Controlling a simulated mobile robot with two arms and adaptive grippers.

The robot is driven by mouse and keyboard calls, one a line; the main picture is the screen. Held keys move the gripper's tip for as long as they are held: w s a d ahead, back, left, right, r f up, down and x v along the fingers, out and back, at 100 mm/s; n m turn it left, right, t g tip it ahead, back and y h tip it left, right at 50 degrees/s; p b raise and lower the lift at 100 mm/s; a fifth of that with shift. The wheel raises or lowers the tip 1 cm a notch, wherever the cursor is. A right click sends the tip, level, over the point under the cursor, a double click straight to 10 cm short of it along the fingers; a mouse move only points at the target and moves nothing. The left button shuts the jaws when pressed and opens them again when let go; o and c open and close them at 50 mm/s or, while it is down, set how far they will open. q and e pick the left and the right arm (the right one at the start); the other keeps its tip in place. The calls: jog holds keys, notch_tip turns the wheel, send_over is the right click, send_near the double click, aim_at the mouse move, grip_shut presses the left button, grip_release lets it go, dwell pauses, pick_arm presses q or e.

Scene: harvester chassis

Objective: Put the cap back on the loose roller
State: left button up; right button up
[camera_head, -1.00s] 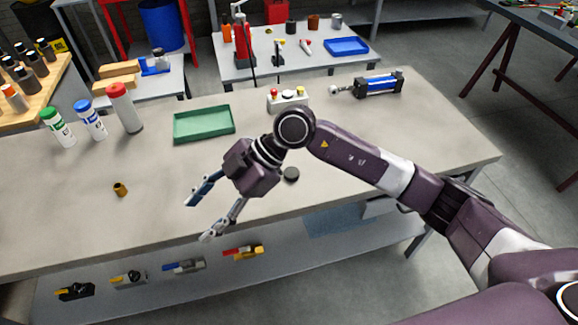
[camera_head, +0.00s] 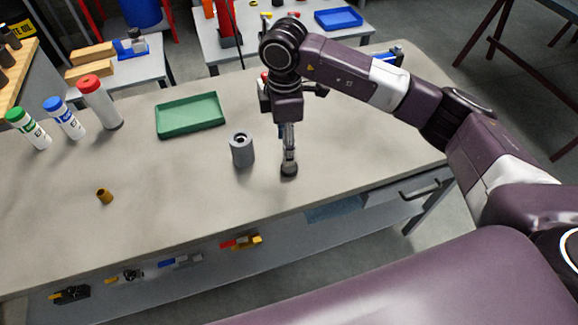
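The loose roller (camera_head: 242,151) appears to be the grey cylinder standing upright on the workbench, with a dark hole in its top. The dark round cap (camera_head: 289,170) is on the bench just right of the roller and apart from it. My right gripper (camera_head: 289,160) points down with its fingertips at the cap. I see the fingers nearly edge-on, so whether they are shut on the cap is unclear. My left gripper is not in view.
A green tray (camera_head: 190,116) lies behind the roller. Red-, blue- and green-capped bottles stand at the back left, the red-capped one (camera_head: 100,102) nearest the tray. A small brown cylinder (camera_head: 104,196) lies at left. The front middle of the workbench (camera_head: 190,205) is clear.

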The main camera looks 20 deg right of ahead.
aim_at(289, 169)
jog(key=shift+f, duration=1.25)
jog(key=shift+s+f+p, duration=0.1)
jog(key=shift+f+p, duration=0.2)
jog(key=shift+p, duration=0.2)
jog(key=f, duration=0.1)
jog(key=f+p, duration=0.1)
jog(key=f, duration=0.1)
jog(key=shift+s+d+f+p, duration=0.3)
jog(key=shift+f, duration=0.5)
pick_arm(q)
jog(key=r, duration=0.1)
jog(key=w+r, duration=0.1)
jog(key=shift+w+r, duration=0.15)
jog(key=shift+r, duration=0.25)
pick_arm(e)
jog(key=shift+c, duration=0.5)
jog(key=c, duration=0.8)
